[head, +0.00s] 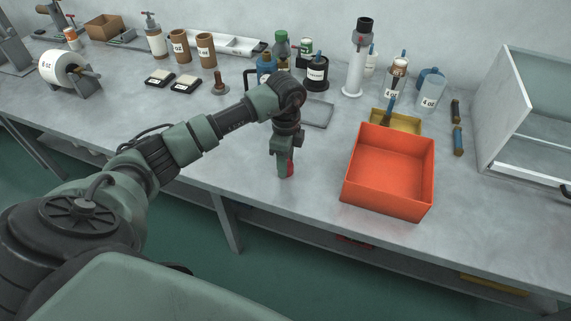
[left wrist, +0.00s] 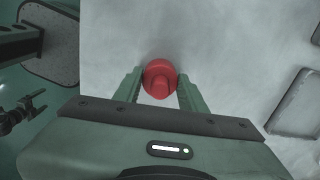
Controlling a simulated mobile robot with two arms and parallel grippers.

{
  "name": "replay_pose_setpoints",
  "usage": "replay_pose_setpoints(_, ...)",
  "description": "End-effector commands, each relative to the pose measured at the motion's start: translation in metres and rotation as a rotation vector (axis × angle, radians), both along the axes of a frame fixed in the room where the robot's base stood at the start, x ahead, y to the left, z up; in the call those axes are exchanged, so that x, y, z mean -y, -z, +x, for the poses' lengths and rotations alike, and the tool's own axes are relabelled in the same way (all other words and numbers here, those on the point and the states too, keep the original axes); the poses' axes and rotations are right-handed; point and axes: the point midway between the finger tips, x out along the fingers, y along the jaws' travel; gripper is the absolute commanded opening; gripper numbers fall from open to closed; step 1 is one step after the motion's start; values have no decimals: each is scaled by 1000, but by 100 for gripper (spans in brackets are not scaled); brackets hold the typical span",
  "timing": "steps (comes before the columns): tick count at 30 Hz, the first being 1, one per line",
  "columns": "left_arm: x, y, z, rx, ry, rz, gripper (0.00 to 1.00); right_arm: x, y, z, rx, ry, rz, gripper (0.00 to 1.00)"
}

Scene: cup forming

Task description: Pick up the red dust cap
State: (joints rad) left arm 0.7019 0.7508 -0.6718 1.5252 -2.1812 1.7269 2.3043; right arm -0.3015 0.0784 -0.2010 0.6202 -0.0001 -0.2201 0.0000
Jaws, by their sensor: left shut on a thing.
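The red dust cap (left wrist: 160,80) is round with a raised knob, and it sits between the two fingers of my left gripper (left wrist: 160,91) in the left wrist view. Both fingers touch its sides, so the gripper is shut on it. In the head view my left gripper (head: 286,172) points down over the front part of the table, left of the orange bin. A bit of the red cap (head: 290,169) shows at the fingertips there, the rest being hidden by the gripper. I cannot tell whether the cap touches the tabletop. My right gripper is not in view.
An open orange bin (head: 390,205) stands right of my left gripper on the grey table (head: 490,225). A yellow tray (head: 409,123) lies behind it. Bottles, cans and a white cylinder (head: 353,75) line the back. A glass-fronted cabinet (head: 530,120) stands at the right.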

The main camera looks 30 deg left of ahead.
Motion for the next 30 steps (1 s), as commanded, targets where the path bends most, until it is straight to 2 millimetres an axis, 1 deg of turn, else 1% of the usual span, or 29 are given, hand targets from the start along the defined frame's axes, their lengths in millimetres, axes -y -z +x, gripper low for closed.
replay_pose_setpoints(5,0,-3,0,1,0,0,3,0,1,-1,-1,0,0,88)
replay_pose_setpoints(8,0,-9,1,2,0,1,3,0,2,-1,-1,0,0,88)
replay_pose_setpoints(11,-1,-21,1,4,0,0,3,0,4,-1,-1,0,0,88)
replay_pose_setpoints(13,0,-33,1,5,1,0,3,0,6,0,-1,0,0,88)
replay_pose_setpoints(17,0,-65,2,8,1,1,3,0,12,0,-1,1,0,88)
replay_pose_setpoints(22,0,-117,2,9,1,1,3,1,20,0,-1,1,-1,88)
replay_pose_setpoints(24,-1,-142,2,9,0,3,3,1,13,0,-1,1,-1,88)
replay_pose_setpoints(27,-1,-165,1,6,-1,3,3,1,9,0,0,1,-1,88)
replay_pose_setpoints(30,-1,-182,1,4,-1,2,3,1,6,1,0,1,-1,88)
